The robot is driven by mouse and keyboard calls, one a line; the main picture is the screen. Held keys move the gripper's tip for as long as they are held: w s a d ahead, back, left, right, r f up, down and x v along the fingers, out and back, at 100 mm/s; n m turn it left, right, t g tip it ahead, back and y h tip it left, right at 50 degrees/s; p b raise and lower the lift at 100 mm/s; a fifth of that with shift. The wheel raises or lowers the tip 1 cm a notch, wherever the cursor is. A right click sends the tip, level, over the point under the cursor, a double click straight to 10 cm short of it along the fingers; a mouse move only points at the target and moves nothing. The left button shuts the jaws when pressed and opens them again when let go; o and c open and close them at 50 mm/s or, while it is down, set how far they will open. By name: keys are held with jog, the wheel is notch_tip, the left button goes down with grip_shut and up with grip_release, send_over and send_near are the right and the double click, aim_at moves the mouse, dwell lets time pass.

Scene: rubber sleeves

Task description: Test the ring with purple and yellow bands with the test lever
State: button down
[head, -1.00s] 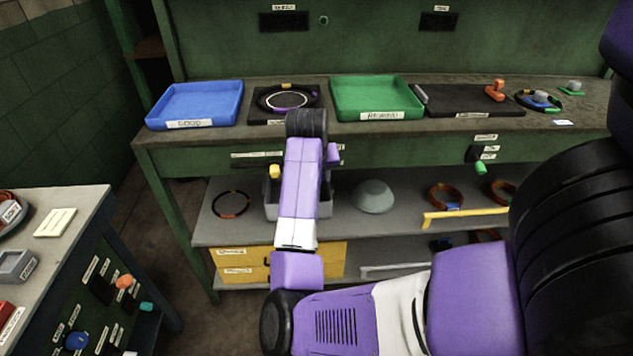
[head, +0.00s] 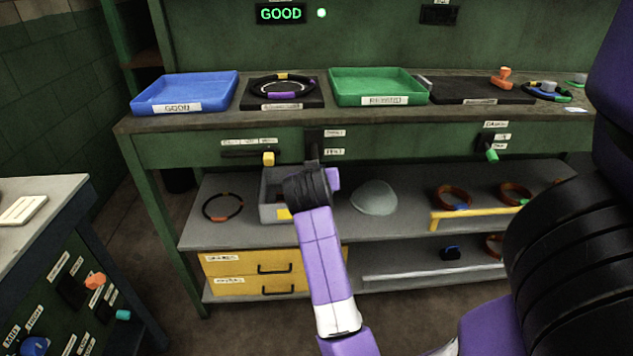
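The black ring (head: 283,95) with purple and yellow bands lies flat on a dark square pad (head: 314,101) on the bench, between the blue and green trays. The display (head: 281,13) above it reads GOOD in green, and a round light beside it glows green. Below the pad, a dark lever panel (head: 315,137) with small labels sits on the bench front; I take it for the test lever, but the labels are hard to read. My gripper (head: 312,170) is just below this panel. My wrist hides its fingers, so I cannot see whether it touches the lever.
The blue tray (head: 143,106) is labelled GOOD; the green tray (head: 340,98) stands right of the pad. A yellow-knobbed control (head: 268,158) is left of my gripper, a green-knobbed one (head: 491,154) to the right. A grey bin (head: 270,212) stands on the shelf behind my wrist.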

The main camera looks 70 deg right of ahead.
jog(key=shift+w, duration=0.15)
jog(key=c, duration=1.1)
grip_release()
jog(key=shift+f, duration=0.1)
jog(key=shift+o, duration=0.2)
jog(key=v, duration=0.7)
jog(key=shift+a, duration=0.35)
